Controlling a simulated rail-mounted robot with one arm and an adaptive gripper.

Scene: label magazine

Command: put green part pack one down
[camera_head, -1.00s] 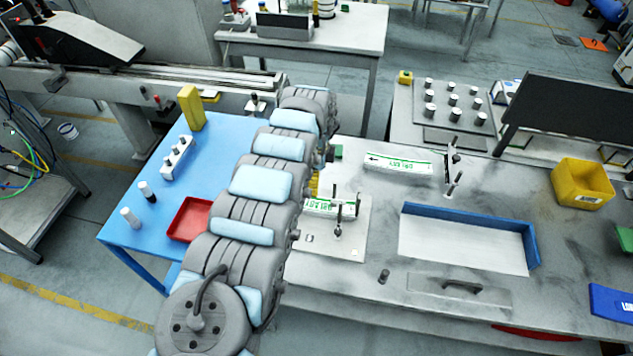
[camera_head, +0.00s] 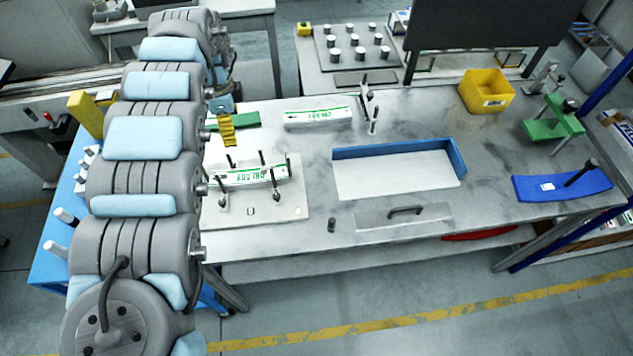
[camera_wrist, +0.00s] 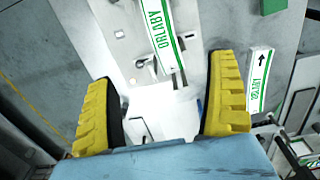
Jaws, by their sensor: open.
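A white pack with green print (camera_head: 250,177) lies among the upright posts of a light fixture plate (camera_head: 290,207) on the grey bench. A second white pack with green print (camera_head: 318,118) lies further back. The pictures do not show which is pack one. My gripper's yellow fingers (camera_head: 226,130) show behind the plate, apart from the pack there. In the wrist view my gripper (camera_wrist: 163,70) is open, with nothing held between its fingers. The fixture pack (camera_wrist: 163,38) shows beyond the fingertips, and the other pack (camera_wrist: 259,80) shows at the right.
A blue-edged tray (camera_head: 400,175) and a handled plate (camera_head: 400,216) lie right of the fixture. A yellow bin (camera_head: 486,91), green clamp stand (camera_head: 553,128) and blue holder (camera_head: 560,186) stand further right. A dark panel (camera_head: 487,25) rises behind the bench.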

